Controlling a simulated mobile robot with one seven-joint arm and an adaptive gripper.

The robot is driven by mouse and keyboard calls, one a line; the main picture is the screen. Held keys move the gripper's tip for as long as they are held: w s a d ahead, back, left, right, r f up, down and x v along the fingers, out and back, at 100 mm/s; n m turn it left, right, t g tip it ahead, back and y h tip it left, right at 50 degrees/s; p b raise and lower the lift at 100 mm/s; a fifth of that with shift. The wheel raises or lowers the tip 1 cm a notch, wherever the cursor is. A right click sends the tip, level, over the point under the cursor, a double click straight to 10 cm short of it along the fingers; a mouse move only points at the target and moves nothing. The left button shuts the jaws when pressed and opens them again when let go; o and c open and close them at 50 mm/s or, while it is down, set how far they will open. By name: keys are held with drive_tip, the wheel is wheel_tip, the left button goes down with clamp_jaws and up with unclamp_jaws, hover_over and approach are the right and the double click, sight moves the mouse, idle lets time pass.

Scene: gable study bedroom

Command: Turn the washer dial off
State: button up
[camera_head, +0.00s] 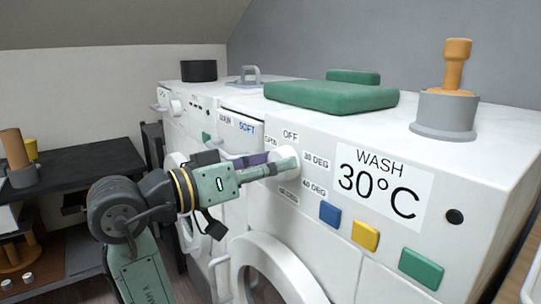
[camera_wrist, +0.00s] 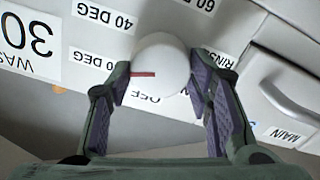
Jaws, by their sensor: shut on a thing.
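The white round washer dial (camera_head: 284,155) sits on the sloped front panel of the washer (camera_head: 318,132), ringed by labels with OFF at its top. My gripper (camera_head: 279,163) reaches it from the left, and its fingers partly hide the dial. In the wrist view, which is turned upside down, the dial (camera_wrist: 163,55) lies between my two fingers (camera_wrist: 161,76), which are shut on its sides. Its red mark points left, towards the 30 DEG label (camera_wrist: 95,62). The OFF label (camera_wrist: 146,97) is below the dial there. The display (camera_head: 383,184) reads WASH 30°C.
Blue (camera_head: 330,214), yellow (camera_head: 365,235) and green (camera_head: 421,269) buttons sit right of the dial. A second machine (camera_head: 188,125) stands on the left. Folded green cloth (camera_head: 331,96) and a grey holder (camera_head: 444,116) stand on top. A dark table (camera_head: 85,160) is at left.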

drive_tip(key=n+p, duration=1.3)
drive_tip(key=shift+n+p, duration=0.4)
drive_tip(key=shift+f, duration=0.15)
drive_tip(key=o, duration=1.1)
drive_tip(key=shift+o, duration=0.2)
drive_tip(key=v, duration=1.2)
